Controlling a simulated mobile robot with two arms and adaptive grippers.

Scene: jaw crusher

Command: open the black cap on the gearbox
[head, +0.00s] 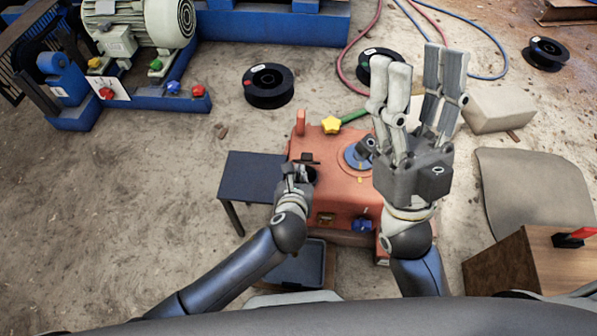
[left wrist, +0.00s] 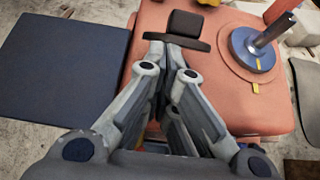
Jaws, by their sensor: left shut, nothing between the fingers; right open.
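The gearbox is a salmon-red box (head: 335,195) in the middle of the head view; it also shows in the left wrist view (left wrist: 225,95). Its black cap (head: 306,158) is a thin dark disc with a square grip, on the left part of the top; it also shows in the left wrist view (left wrist: 187,22). In the head view it looks tilted up beside a dark round patch, partly hidden by my fingers. My left gripper (head: 291,172) is shut and empty, its tips close to the disc's near edge; contact is unclear. My right gripper (head: 418,85) is open and empty, raised right of the cap.
A blue disc with a grey handle (head: 356,155) sits on the gearbox top, right of the cap. A yellow star knob (head: 331,124) stands behind. A dark side table (head: 250,183) adjoins on the left. A grey chair (head: 528,190) and a wooden box (head: 530,270) stand right.

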